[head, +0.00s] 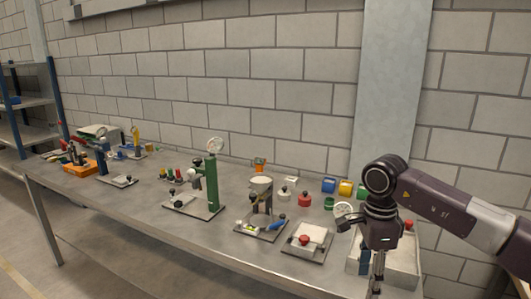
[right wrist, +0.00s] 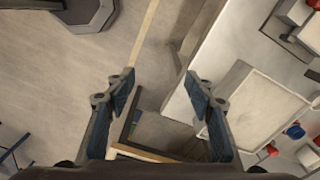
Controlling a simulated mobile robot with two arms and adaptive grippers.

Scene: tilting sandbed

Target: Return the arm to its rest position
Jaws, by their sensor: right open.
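My right arm comes in from the right of the head view, and its gripper (head: 375,286) points down at the front right part of the workbench. In the right wrist view the two fingers of the right gripper (right wrist: 160,88) are spread apart with nothing between them. Below the fingers are the floor and the bench edge. A light box-like tray with a pale flat bed (head: 402,268) stands at the right end of the bench, partly hidden behind my gripper; a pale bed also shows in the right wrist view (right wrist: 258,108). My left gripper is in neither view.
The long grey workbench (head: 140,212) holds several devices: a green column stand (head: 212,180), a funnel stand (head: 262,205), and a small tray with a red knob (head: 307,240). Blue and yellow bins (head: 346,188) stand near the wall. A shelf rack (head: 30,105) is at far left.

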